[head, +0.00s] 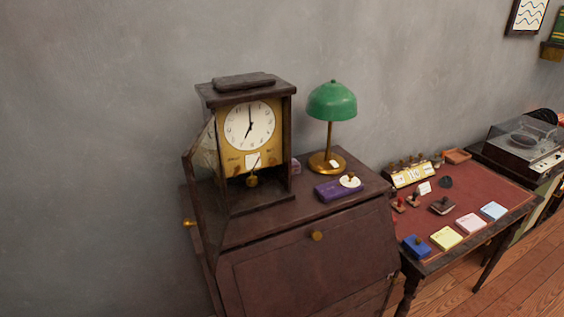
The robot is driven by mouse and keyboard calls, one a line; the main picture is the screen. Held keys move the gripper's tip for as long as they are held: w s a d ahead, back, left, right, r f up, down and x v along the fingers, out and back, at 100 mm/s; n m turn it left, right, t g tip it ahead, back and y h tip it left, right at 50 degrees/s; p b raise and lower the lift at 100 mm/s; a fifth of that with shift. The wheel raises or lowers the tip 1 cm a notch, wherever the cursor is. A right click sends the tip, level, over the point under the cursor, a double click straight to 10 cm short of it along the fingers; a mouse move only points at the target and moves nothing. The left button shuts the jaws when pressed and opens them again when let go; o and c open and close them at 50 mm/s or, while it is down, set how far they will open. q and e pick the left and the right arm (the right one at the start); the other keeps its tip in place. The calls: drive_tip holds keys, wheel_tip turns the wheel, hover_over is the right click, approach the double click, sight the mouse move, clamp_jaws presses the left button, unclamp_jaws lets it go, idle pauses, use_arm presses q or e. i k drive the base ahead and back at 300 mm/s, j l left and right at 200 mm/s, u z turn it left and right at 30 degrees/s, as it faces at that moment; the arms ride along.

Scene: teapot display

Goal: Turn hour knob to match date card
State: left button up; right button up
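A dark wooden clock (208,96) stands on the desk, its glass door (203,150) swung open to the left. Its white dial (262,125) shows one hand pointing up and one pointing down, slightly left, about seven o'clock. Another small white card (424,188) is on the side table; I cannot tell which is the date card. Neither gripper is in view.
The dark desk (300,285) also holds a green lamp (331,101), a purple box (338,190) and a white round item (350,180). A record player (522,142) is at right.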

sight(273, 162)
drive_tip(key=i+l, duration=0.1)
drive_tip(key=l, duration=0.3)
drive_tip(key=i+l, duration=0.15)
drive_tip(key=l, duration=0.2)
drive_tip(key=i+l, duration=0.1)
drive_tip(key=l, duration=0.3)
drive_tip(key=i+l+z, duration=0.1)
drive_tip(key=l, duration=0.25)
drive_tip(key=i+l, duration=0.15)
drive_tip(key=l, duration=0.25)
drive_tip(key=i+l, duration=0.15)
drive_tip(key=l, duration=0.2)
drive_tip(key=i+l, duration=0.15)
drive_tip(key=l, duration=0.2)
drive_tip(key=i+l+z, duration=0.1)
drive_tip(key=l, duration=0.3)
